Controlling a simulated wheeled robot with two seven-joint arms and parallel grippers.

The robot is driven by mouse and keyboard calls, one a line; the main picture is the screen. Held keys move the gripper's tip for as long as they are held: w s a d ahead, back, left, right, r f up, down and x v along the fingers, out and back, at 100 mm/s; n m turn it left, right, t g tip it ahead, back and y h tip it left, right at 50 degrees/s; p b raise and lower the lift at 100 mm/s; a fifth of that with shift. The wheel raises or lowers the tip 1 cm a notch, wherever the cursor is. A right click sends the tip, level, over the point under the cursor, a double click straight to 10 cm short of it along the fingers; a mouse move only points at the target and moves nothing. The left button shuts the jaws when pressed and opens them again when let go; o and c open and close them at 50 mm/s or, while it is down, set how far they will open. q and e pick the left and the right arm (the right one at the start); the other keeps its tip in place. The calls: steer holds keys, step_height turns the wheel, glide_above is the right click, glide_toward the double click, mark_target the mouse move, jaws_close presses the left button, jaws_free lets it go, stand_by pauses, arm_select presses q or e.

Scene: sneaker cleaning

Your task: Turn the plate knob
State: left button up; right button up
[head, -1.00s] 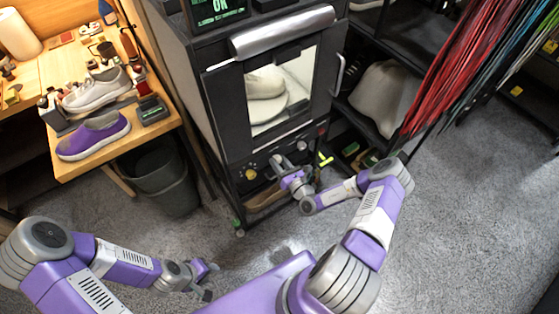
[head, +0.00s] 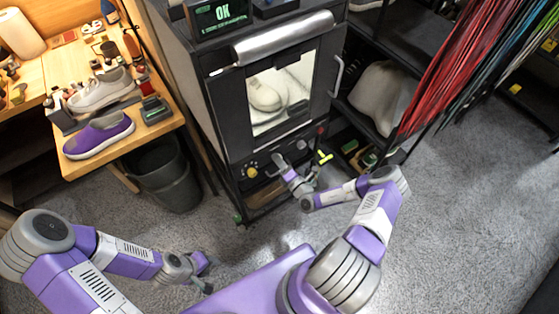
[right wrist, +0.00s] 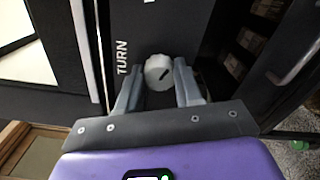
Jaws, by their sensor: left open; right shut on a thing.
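A pale round knob (right wrist: 158,72) with a dark mark on its face sits beside the word TURN on the dark cabinet front (head: 222,112) in the right wrist view. My right gripper (right wrist: 157,84) has one finger on each side of it and is shut on it. In the head view my right gripper (head: 279,169) is at the cabinet's lower front, and it hides the knob. A pale sneaker (head: 265,96) shows through the cabinet window, toe toward the lower right. My left gripper (head: 208,274) is open and empty, low above the floor.
A wooden bench (head: 75,168) holds a white shoe (head: 103,90) and a purple shoe (head: 99,135). A dark bin (head: 165,180) stands below it. Open floor lies to the right.

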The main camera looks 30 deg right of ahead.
steer(key=shift+a+m, duration=0.15)
steer(key=shift+m, duration=0.8)
steer(key=shift+a+m, duration=0.1)
steer(key=shift+m, duration=0.85)
steer(key=o, duration=1)
steer(key=shift+d, duration=0.1)
steer(key=shift+s+d+p, duration=0.15)
steer(key=shift+s+p, duration=0.2)
steer(key=shift+s, duration=1.55)
steer(key=shift+s+d+p, duration=0.1)
steer(key=shift+s+p, duration=0.2)
steer(key=shift+s, duration=1.55)
